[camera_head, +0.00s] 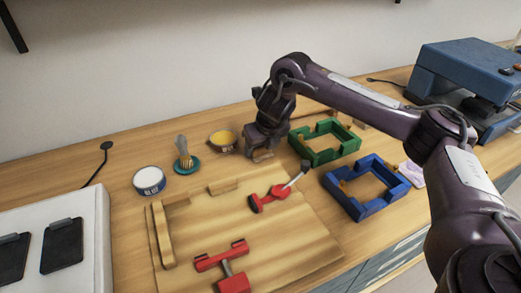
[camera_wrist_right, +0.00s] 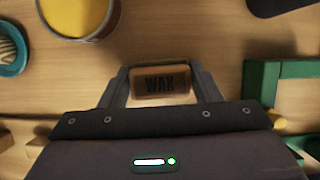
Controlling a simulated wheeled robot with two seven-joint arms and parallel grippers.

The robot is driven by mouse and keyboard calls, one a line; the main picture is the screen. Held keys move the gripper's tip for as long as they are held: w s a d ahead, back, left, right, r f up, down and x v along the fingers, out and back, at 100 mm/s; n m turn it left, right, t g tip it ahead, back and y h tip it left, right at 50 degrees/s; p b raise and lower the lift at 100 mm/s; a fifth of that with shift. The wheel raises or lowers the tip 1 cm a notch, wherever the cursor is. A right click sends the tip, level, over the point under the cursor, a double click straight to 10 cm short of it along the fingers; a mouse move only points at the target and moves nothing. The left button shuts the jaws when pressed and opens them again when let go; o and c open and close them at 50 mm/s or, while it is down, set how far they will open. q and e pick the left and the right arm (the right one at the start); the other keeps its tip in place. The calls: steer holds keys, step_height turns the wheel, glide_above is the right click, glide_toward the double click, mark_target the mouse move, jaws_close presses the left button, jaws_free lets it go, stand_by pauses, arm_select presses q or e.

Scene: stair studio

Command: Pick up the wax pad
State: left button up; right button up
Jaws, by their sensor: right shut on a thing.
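The wax pad (camera_wrist_right: 160,84) is a small tan block with the word WAX on its top, seen in the right wrist view. My right gripper (camera_wrist_right: 163,85) points down at the counter and is shut on the pad, one finger on each side. In the head view the right gripper (camera_head: 262,155) is at the back of the counter, and only a sliver of the pad (camera_head: 262,155) shows beneath it. I cannot tell whether the pad still touches the counter. My left gripper is not in view.
A yellow-filled bowl (camera_head: 222,140) stands just left of the gripper, and a green frame (camera_head: 325,142) just right. A blue frame (camera_head: 366,187), a wooden board (camera_head: 300,240) with red clamps (camera_head: 268,199), a brush on a teal dish (camera_head: 187,163) and a white tub (camera_head: 149,180) are nearer.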

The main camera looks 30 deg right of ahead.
steer(key=shift+r, duration=0.1)
steer(key=shift+r, duration=0.55)
step_height(320, 180, up, 19)
steer(key=p, duration=0.7)
steer(key=shift+f, duration=0.1)
steer(key=o, duration=0.3)
steer(key=shift+c, duration=1)
